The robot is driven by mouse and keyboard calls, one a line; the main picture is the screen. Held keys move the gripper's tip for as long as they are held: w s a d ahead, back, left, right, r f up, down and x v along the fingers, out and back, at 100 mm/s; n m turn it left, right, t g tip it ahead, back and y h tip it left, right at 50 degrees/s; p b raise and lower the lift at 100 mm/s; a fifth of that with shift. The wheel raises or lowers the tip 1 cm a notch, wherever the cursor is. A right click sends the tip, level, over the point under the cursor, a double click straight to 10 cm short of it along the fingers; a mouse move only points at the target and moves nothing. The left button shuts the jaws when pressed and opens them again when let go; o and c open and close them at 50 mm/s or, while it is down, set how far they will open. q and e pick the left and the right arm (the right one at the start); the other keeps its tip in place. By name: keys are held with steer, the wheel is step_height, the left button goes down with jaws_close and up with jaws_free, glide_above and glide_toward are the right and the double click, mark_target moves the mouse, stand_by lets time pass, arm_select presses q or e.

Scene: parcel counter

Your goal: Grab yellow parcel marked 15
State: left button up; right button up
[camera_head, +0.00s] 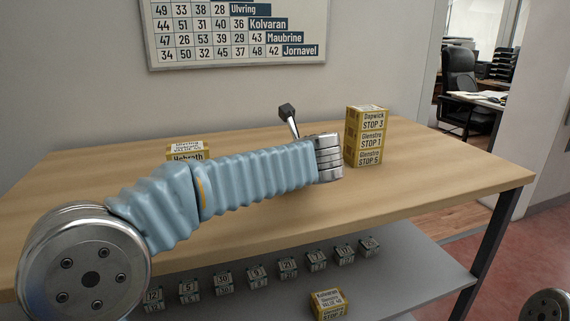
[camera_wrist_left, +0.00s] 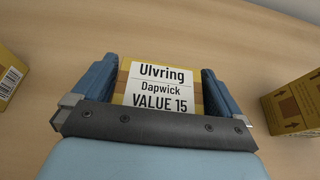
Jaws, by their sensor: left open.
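The yellow parcel marked VALUE 15 (camera_wrist_left: 160,84), with a white label reading Ulvring and Dapwick, shows in the left wrist view. My left gripper (camera_wrist_left: 160,92) is open, with one blue finger on each side of this parcel. Whether the fingers touch its sides I cannot tell. My right gripper is not in view.
Parcels flank the gripper left (camera_wrist_left: 9,78) and right (camera_wrist_left: 296,104). The lower shelf holds small numbered blocks (camera_head: 223,282) and a yellow parcel (camera_head: 328,304).

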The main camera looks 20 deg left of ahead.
arm_select(q)
steer(key=shift+w+a+f, duration=0.2)
steer(key=shift+w+a, duration=0.05)
steer(key=shift+w, duration=0.1)
steer(key=shift+c, duration=0.5)
steer(key=c, duration=0.8)
steer(key=shift+o, duration=0.2)
steer(key=shift+r, duration=0.1)
